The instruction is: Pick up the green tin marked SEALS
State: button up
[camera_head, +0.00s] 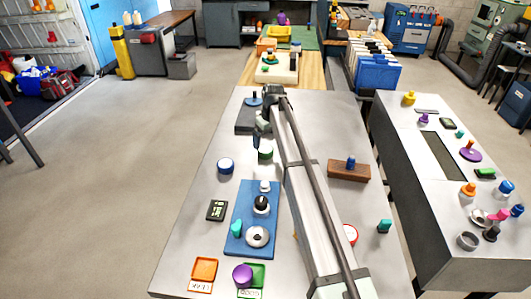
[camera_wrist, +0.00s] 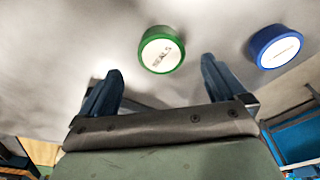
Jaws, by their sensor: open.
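The green tin (camera_wrist: 161,50) has a pale label reading SEALS and stands on the grey table. In the wrist view it sits ahead of the gap between my fingers, nearer the top of the picture. In the head view the green tin (camera_head: 265,154) is just below my gripper (camera_head: 261,134), partly beside the arm. My gripper (camera_wrist: 160,68) is open, its two dark fingers apart with nothing between them. Its fingers are hard to make out in the head view.
A blue tin (camera_wrist: 276,47) stands beside the green one, also seen in the head view (camera_head: 225,166). A blue tray (camera_head: 240,240) with several items lies nearer the camera. A wooden block (camera_head: 349,172) is right of my arm. Table around the green tin is bare.

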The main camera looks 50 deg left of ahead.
aim_at(266, 149)
jog(key=shift+s+a+f, duration=0.1)
jog(key=shift+a+f, duration=0.1)
jog(key=shift+f, duration=1.2)
jog(key=shift+a+f, duration=0.15)
jog(key=shift+f, duration=1.25)
jog(key=c, duration=1.2)
jog(key=shift+o, duration=0.2)
jog(key=shift+r, duration=0.1)
